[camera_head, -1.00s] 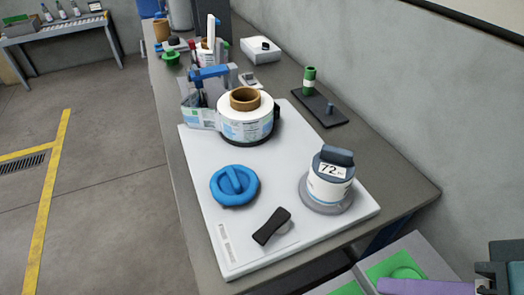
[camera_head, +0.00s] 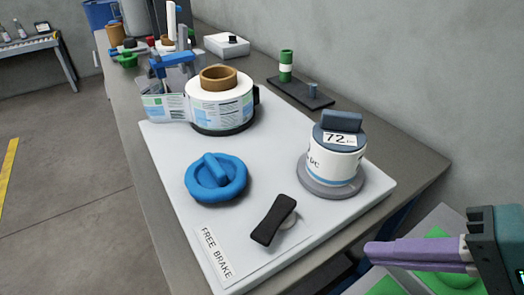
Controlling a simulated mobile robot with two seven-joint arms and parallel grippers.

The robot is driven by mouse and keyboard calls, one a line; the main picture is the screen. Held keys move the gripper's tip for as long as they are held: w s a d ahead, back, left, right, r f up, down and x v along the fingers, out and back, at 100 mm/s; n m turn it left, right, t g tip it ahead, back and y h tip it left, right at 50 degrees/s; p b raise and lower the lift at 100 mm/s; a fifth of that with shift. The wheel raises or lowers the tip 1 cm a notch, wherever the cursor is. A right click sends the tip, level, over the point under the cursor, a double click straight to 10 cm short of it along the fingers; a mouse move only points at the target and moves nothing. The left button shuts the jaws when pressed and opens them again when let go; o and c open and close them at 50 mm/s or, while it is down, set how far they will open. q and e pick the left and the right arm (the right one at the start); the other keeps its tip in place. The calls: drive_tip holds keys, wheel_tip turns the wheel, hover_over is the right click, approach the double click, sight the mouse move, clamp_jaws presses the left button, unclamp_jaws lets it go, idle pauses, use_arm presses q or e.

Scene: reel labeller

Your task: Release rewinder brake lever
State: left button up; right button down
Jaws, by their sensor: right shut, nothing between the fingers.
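The brake lever (camera_head: 273,220) is a short black handle on a light round pivot, near the front of the white base plate (camera_head: 165,150). It lies at a slant, its near end toward the lower left. A label reading "FREE BRAKE" (camera_head: 216,254) is on the plate to its left. My right gripper (camera_head: 372,251) comes in from the lower right with purple fingers. It is shut and empty, off the plate's right edge and apart from the lever. My left gripper is not in view.
A blue knob (camera_head: 216,178) and a white drum (camera_head: 335,160) marked 72 flank the lever. A label reel (camera_head: 222,106) stands behind them. A dark plate with a green post (camera_head: 286,66) is at the back right. Green-topped boxes (camera_head: 436,243) lie below the gripper.

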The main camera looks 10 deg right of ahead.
sight(275, 236)
drive_tip(key=shift+f, duration=0.1)
drive_tip(key=x, duration=0.4)
drive_tip(key=r+b+x, duration=0.1)
drive_tip(key=x, duration=0.3)
drive_tip(key=w+a+x, duration=0.1)
drive_tip(key=x, duration=0.3)
drive_tip(key=shift+w+r, duration=0.1)
drive_tip(key=shift+r, duration=0.15)
drive_tip(key=shift+w+a, duration=0.35)
drive_tip(key=shift+a+r, duration=0.1)
drive_tip(key=shift+a+m+h+p, duration=0.1)
drive_tip(key=shift+m+h+p, duration=0.2)
drive_tip(key=shift+m, duration=0.1)
